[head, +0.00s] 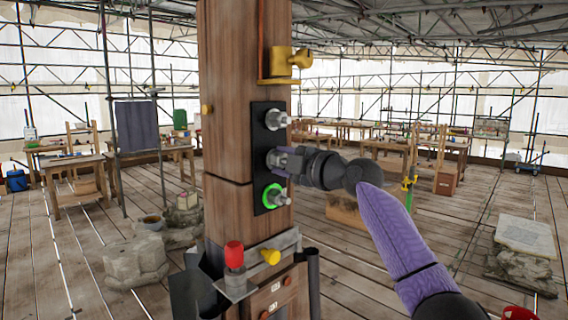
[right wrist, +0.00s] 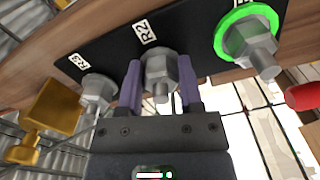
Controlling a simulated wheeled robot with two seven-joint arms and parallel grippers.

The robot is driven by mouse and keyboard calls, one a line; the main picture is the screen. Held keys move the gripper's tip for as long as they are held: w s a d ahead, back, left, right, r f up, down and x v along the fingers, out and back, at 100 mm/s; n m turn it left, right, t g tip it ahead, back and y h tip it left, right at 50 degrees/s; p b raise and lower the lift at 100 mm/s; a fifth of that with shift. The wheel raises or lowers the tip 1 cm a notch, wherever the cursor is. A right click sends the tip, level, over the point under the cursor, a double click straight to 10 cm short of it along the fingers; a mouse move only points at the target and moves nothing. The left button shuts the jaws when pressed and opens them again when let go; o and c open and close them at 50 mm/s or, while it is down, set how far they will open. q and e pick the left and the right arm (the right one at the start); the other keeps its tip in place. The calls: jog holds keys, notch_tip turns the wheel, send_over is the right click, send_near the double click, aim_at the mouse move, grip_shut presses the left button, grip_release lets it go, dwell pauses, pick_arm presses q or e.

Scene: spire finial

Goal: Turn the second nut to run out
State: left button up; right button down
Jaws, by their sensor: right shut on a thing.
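A black plate on the wooden post carries a column of three grey nuts on bolts. My right gripper (head: 285,161) is at the middle nut, which shows in the right wrist view (right wrist: 158,68) beside the label R2. Its purple fingers stand on either side of this nut and are shut on it. The top nut (head: 276,120) shows in the right wrist view beside the label R3. The bottom nut (head: 274,195) has a bright green ring around it. In the head view my gripper covers most of the middle nut. My left gripper is out of view.
The wooden post (head: 222,150) stands upright. A yellow bracket (head: 286,62) juts out above the plate. Below it is a metal ledge (head: 262,262) with a red-topped part (head: 234,252) and a yellow knob (head: 270,257).

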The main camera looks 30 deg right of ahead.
jog(key=n, duration=0.5)
jog(key=shift+n, duration=0.7)
jog(key=shift+c, duration=1.3)
grip_release()
jog(key=shift+r, duration=0.1)
jog(key=b+v, duration=0.4)
jog(key=v, duration=0.6)
jog(key=shift+b, duration=0.3)
jog(key=shift+d, duration=0.1)
